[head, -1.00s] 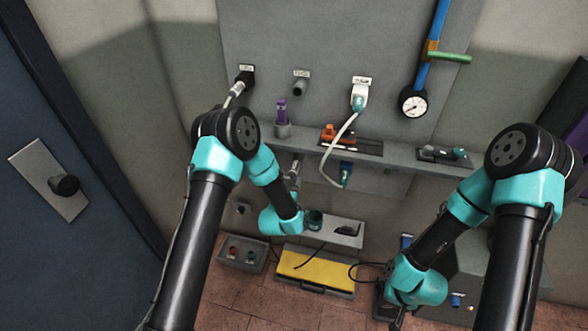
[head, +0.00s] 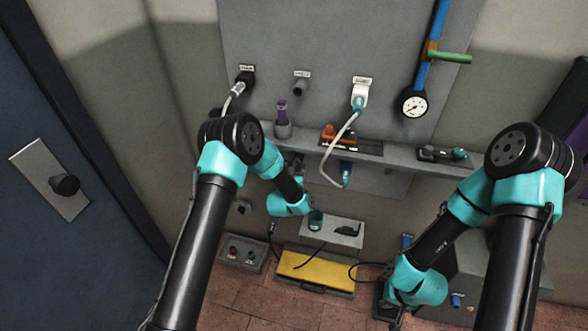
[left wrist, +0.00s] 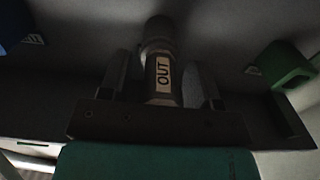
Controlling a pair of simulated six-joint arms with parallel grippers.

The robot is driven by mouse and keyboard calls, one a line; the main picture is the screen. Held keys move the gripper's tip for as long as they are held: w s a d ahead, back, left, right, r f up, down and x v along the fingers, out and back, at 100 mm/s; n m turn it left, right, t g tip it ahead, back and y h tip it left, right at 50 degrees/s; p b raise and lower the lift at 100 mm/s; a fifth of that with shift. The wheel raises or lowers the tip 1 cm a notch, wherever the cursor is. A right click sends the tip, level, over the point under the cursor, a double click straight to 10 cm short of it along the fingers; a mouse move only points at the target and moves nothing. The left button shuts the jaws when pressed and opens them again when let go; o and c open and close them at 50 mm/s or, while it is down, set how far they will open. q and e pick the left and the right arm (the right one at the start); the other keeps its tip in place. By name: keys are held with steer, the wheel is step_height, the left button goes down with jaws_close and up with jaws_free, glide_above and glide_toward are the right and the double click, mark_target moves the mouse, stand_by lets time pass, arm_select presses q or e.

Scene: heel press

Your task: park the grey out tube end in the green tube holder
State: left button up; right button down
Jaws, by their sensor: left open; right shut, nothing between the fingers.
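The grey out tube end (left wrist: 160,75), with a white OUT label, stands between the two fingers of my left gripper (left wrist: 160,85) in the left wrist view. The fingers are open, one on each side; I cannot tell whether either touches it. In the head view my left gripper (head: 297,166) is just below the shelf, and the tube end there is hidden. A green holder (left wrist: 287,66) with an open notch sits to the right of the gripper in the left wrist view. My right gripper (head: 391,308) is low at the right, shut and empty, partly hidden by its wrist.
A grey shelf (head: 405,158) crosses the wall panel above my left gripper. A white tube (head: 336,145) loops down in front of it. A blue part (left wrist: 14,24) is at upper left in the wrist view. A yellow-topped case (head: 310,267) lies below on the floor.

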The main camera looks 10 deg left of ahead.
arm_select(q)
steer(key=shift+w+r, duration=0.2)
steer(key=shift+r, duration=0.15)
stand_by(0.5)
steer(key=shift+c, duration=0.4)
jaws_close()
steer(key=shift+s+d, duration=0.1)
steer(key=shift+s, duration=0.05)
steer(key=shift+s+a+f, duration=0.15)
steer(key=shift+s, duration=0.65)
steer(key=shift+s+a+f, duration=0.1)
steer(key=shift+s, duration=0.7)
steer(key=shift+s+a, duration=0.2)
steer(key=shift+s, duration=1.1)
steer(key=shift+s, duration=0.1)
steer(key=shift+s+a, duration=0.15)
steer(key=shift+s, duration=0.9)
